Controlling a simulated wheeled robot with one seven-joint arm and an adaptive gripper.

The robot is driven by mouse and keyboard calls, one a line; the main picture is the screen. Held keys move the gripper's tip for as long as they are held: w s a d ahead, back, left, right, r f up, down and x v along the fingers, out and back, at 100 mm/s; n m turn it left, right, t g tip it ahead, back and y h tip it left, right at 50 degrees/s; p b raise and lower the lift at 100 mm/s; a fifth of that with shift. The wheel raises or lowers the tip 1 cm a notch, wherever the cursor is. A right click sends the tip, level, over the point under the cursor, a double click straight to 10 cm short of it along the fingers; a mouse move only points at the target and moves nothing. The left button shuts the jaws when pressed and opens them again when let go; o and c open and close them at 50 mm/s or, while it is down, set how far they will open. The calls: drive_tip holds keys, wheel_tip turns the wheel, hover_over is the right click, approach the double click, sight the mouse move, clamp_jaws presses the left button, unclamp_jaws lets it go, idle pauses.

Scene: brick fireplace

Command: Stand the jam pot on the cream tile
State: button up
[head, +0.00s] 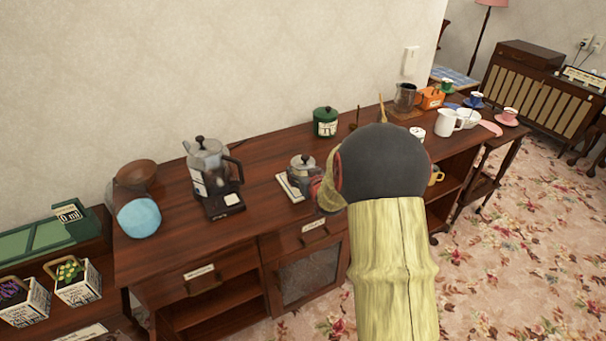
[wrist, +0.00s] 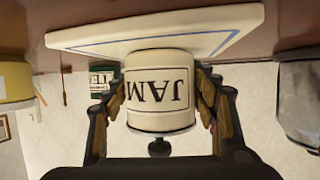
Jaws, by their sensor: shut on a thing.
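The jam pot (wrist: 158,88) is a cream pot with a JAM label and a dark lid knob. It appears inverted in the wrist view because that picture is upside down. My gripper (wrist: 160,100) is shut on its sides. The cream tile (wrist: 90,37), with a blue border line, lies directly beyond the pot's base; I cannot tell whether they touch. In the head view the tile (head: 287,187) lies on the sideboard, partly covered by the pot (head: 302,161) and my gripper (head: 318,185). The pot looks upright.
A coffee maker (head: 212,170) stands left of the tile on the wooden sideboard (head: 255,190). A green canister (head: 325,122) stands behind and to the right. A pitcher and cups crowd the right end.

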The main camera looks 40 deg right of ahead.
drive_tip(key=o, duration=1.1)
drive_tip(key=shift+f, duration=0.15)
drive_tip(key=o, duration=0.5)
